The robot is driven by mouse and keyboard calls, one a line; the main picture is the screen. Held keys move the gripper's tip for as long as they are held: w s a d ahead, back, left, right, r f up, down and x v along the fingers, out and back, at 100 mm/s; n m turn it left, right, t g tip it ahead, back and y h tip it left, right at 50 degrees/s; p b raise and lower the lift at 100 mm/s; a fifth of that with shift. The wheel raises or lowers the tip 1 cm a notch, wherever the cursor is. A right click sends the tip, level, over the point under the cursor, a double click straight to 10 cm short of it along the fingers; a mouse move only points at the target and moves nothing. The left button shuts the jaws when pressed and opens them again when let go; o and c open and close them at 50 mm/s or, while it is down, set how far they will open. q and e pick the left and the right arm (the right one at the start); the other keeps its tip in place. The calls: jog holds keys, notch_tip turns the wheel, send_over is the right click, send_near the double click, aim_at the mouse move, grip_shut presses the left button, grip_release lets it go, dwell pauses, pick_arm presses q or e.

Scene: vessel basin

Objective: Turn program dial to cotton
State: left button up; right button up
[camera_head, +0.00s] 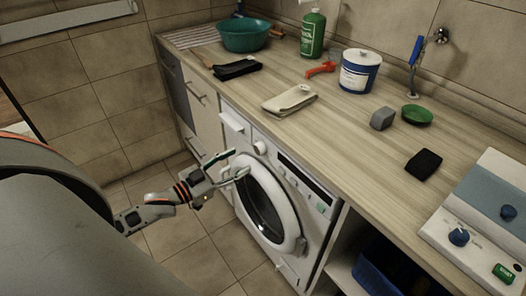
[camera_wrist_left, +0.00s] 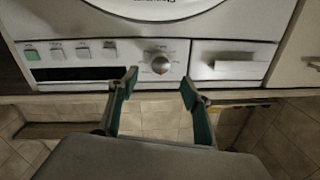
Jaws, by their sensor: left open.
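The program dial (camera_head: 261,148) is a round pale knob on the upper front panel of the white washing machine (camera_head: 240,190). In the left wrist view the panel appears upside down, and the dial (camera_wrist_left: 161,64) lies just beyond and between my fingertips. The markings around it are too small to read, so its setting cannot be told. My left gripper (camera_head: 241,163) is open and empty in front of the machine, a little below the dial in the head view. Its green-lined fingers (camera_wrist_left: 159,80) are spread and appear apart from the dial. My right gripper is out of view.
The detergent drawer (camera_wrist_left: 232,60) and several buttons (camera_wrist_left: 83,52) flank the dial. The round door (camera_head: 268,205) is shut. The wooden worktop (camera_head: 330,120) overhangs the panel and carries a folded cloth (camera_head: 290,99), a tub (camera_head: 360,75) and other items. Tiled floor lies in front.

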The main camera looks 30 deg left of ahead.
aim_at(257, 151)
pick_arm(q)
jog(key=shift+x, duration=3.55)
jog(key=c, duration=1.1)
